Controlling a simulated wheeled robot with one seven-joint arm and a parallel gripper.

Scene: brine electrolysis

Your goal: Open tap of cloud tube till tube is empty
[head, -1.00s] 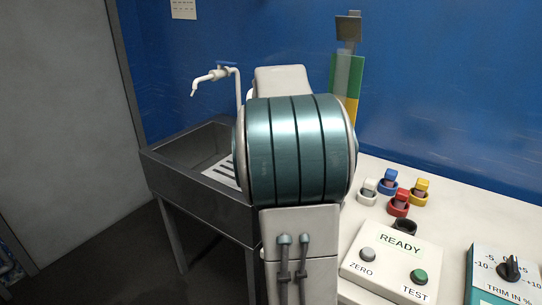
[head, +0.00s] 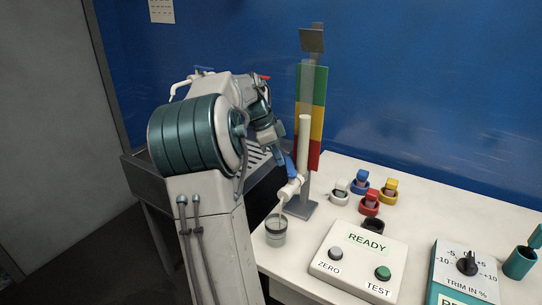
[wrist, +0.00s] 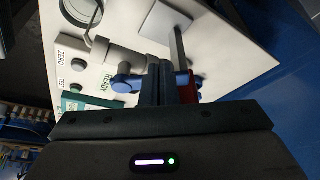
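The cloud tube (head: 304,140) stands upright in front of a green, yellow and red scale; its lower part looks filled with whitish content and its upper part is clear. Its white tap (head: 291,188) sits at the foot with a blue handle (head: 291,167). The handle also shows in the wrist view (wrist: 124,84). A beaker (head: 275,231) with some liquid stands below the spout, and a thin pale line runs from spout to beaker. My gripper (wrist: 160,72) is at the handle, its dark fingers close together; I cannot tell whether they touch the handle.
A control box (head: 358,262) marked READY, ZERO and TEST stands right of the beaker. Several coloured stoppers in holders, one red (head: 369,203), stand behind it. A trim dial box (head: 465,275) is further right. A sink (head: 140,180) is partly hidden behind my arm.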

